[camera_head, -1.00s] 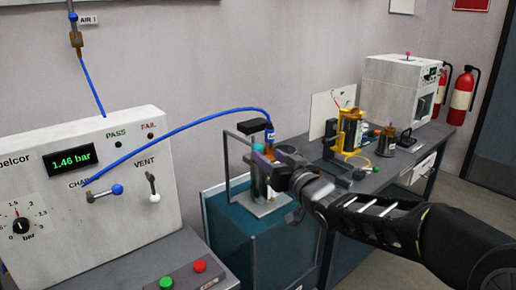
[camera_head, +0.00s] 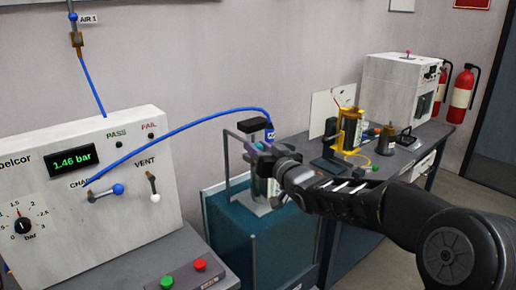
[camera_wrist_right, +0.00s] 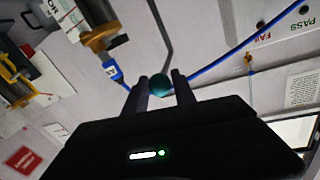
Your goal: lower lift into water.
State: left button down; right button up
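The lift is a thin metal frame (camera_head: 227,160) with a black block (camera_head: 254,126) at its top, standing over a teal water tank (camera_head: 235,222). The tank stands left of the workbench. My right gripper (camera_head: 262,150) is at the lift's upper part, just below the black block, and hides part of it. In the right wrist view, a round teal knob (camera_wrist_right: 160,85) lies between the two fingertips of my right gripper (camera_wrist_right: 160,88). The fingers are close on both sides of the knob; whether they press on it cannot be told. My left gripper is not in view.
A blue hose (camera_head: 190,129) arches from the white test panel (camera_head: 130,225), which reads 1.46 bar, to the lift. A control box with green and red buttons (camera_head: 199,264) is in front. The grey workbench (camera_head: 395,170) at right holds a yellow fixture (camera_head: 348,131).

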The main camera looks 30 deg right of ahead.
grip_shut()
dwell(1.0)
